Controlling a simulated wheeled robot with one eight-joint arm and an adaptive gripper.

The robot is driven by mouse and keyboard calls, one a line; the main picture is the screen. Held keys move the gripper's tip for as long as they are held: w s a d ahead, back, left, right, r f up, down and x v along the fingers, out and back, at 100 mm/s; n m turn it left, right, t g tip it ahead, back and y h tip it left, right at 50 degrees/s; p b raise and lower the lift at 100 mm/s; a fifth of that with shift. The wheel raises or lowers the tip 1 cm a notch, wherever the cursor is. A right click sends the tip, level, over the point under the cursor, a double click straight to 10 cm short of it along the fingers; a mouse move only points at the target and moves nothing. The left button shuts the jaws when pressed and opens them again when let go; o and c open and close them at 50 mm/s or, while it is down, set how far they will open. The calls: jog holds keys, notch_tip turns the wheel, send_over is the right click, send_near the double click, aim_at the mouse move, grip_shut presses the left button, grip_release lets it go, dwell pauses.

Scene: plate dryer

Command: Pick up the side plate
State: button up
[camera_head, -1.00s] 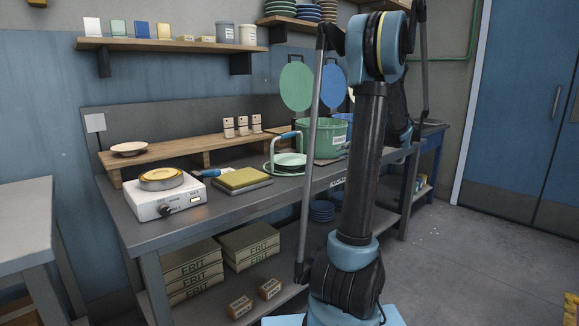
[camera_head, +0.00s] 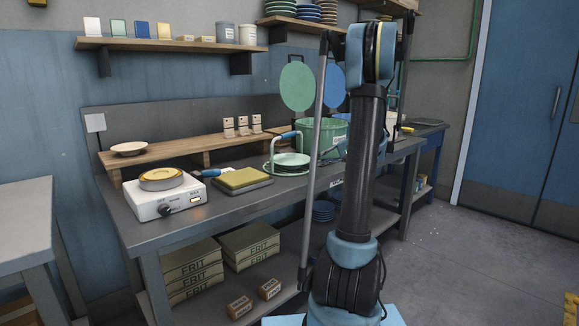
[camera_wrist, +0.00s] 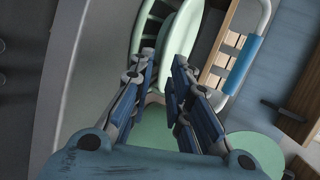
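In the wrist view, my gripper (camera_wrist: 164,58) is open, with its two blue-padded fingers apart. Pale green plates (camera_wrist: 183,42) stand edge-on just past the fingertips, one lying roughly in line with the gap. Contact cannot be told. In the head view, green plates (camera_head: 291,160) sit in a wire carrier with a blue grip (camera_head: 287,134) on the bench. A pale dish (camera_head: 129,149) rests on the wooden riser. Which of these is the side plate cannot be told. My arm hides the gripper in the head view.
A white hot plate (camera_head: 166,197) and a yellow sponge-like block (camera_head: 243,178) stand on the bench front. A green tub (camera_head: 318,133) stands behind the carrier. A blue handle (camera_wrist: 242,65) lies right of my fingers.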

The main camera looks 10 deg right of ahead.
aim_at(311, 169)
jog(key=shift+a+x, duration=0.2)
jog(key=shift+x, duration=2.45)
jog(key=shift+s+r, duration=0.15)
jog(key=shift+s, duration=0.05)
grip_shut()
